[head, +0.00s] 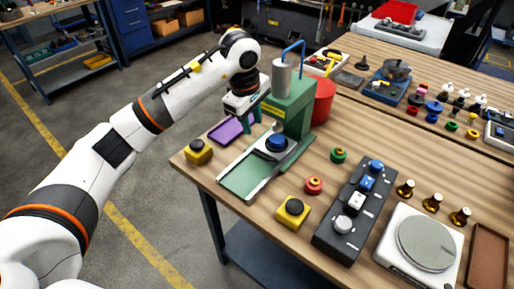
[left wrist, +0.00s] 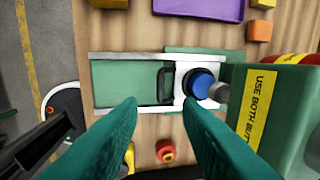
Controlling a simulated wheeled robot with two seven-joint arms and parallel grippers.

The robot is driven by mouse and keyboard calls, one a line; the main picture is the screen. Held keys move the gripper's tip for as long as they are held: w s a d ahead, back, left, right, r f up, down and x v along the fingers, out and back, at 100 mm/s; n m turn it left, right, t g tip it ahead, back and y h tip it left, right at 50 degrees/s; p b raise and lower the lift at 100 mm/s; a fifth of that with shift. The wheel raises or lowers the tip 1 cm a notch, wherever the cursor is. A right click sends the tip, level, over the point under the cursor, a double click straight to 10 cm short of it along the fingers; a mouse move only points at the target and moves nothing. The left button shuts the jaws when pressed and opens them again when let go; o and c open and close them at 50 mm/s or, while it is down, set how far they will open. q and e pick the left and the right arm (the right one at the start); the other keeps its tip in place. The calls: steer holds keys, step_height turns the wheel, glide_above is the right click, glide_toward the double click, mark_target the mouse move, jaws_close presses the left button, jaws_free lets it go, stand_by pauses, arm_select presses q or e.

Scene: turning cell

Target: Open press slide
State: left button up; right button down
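The green press (head: 290,104), with a silver cylinder and a blue hose, stands near the table's back edge. A green slide track (head: 240,180) with pale side rails runs from it toward the front left. The white slide (left wrist: 187,104) sits at the press end of the track, carrying a round blue part (head: 276,142). A black handle (left wrist: 164,86) is on the slide's outer side. My left gripper (head: 262,124) hangs beside the press, above and behind the track. In the left wrist view its teal fingers (left wrist: 158,108) are apart and empty, with the handle beyond them. My right gripper is not in view.
Two yellow button boxes (head: 198,152) (head: 293,211) flank the track. A purple tray (head: 226,131) lies behind it, and a red bin (head: 322,98) stands behind the press. The outer track is bare.

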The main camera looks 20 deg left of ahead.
arm_select(q)
steer(key=p, duration=0.2)
glide_toward(257, 149)
steer(key=f, duration=0.2)
steer(key=s+d+f, duration=0.1)
steer(key=f, duration=0.1)
steer(key=s+f, duration=0.1)
steer(key=shift+d+f, duration=0.35)
steer(key=shift+f, duration=0.05)
steer(key=shift+c, duration=0.4)
jaws_close()
